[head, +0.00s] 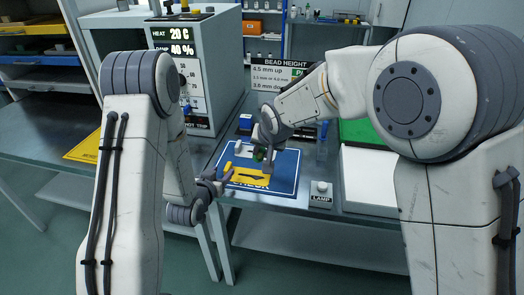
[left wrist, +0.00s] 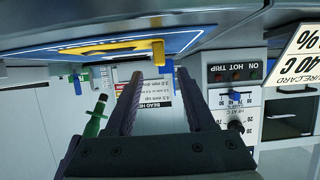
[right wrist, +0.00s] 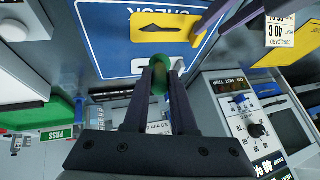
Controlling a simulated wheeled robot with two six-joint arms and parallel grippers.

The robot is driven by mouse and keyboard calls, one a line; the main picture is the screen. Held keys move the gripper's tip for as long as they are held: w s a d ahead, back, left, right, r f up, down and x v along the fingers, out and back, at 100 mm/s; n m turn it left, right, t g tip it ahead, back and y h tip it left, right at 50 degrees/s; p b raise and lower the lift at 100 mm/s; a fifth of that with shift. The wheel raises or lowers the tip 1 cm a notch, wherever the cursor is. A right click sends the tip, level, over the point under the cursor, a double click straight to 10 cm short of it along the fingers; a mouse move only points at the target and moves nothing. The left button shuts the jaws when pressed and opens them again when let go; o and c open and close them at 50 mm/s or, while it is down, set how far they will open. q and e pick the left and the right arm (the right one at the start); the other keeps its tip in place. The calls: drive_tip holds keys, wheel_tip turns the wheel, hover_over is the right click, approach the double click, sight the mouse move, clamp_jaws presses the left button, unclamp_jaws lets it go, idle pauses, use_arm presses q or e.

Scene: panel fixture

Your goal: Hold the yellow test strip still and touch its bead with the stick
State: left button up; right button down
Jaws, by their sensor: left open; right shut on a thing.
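The yellow test strip (head: 250,179), with a dark mark, lies on the blue CHECK mat (head: 283,187); it also shows in the right wrist view (right wrist: 165,30). A yellow upright part (left wrist: 158,53) stands out at the strip's end in the left wrist view. My left gripper (head: 225,183) is open and empty beside the strip's left end. My right gripper (right wrist: 160,72) is shut on the green stick (right wrist: 160,78) and holds it over the mat, near the strip.
A lamp button (head: 320,188) stands right of the mat, beside a white block (head: 368,180) and a green panel (head: 360,131). A cabinet (head: 222,65) with readouts stands behind. The bead height sign (head: 280,70) is at the back. Another yellow sheet (head: 84,149) lies left.

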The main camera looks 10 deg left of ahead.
use_arm(q)
drive_tip(key=shift+s+r, duration=0.2)
drive_tip(key=shift+s, duration=0.25)
drive_tip(key=shift+s+r+p, duration=0.2)
drive_tip(key=shift+p, duration=0.15)
use_arm(e)
drive_tip(key=shift+r, duration=0.35)
use_arm(q)
drive_tip(key=s+r+p, duration=0.1)
drive_tip(key=p, duration=0.1)
drive_tip(key=s+a+p, duration=0.1)
drive_tip(key=p, duration=0.2)
drive_tip(key=shift+a+r, duration=0.25)
drive_tip(key=shift+r, duration=0.15)
use_arm(e)
wheel_tip(320, 180, up, 5)
drive_tip(key=shift+r, duration=0.15)
wheel_tip(320, 180, up, 3)
drive_tip(key=p, duration=0.3)
drive_tip(key=shift+r+p, duration=0.2)
drive_tip(key=shift+p, duration=0.15)
use_arm(q)
drive_tip(key=shift+s+a+r, duration=0.25)
drive_tip(key=shift+s+a, duration=0.05)
drive_tip(key=shift+s, duration=0.25)
drive_tip(key=shift+s+a+r, duration=0.2)
drive_tip(key=shift+s+a, duration=0.1)
drive_tip(key=shift+s, duration=0.2)
use_arm(e)
drive_tip(key=shift+f, duration=0.1)
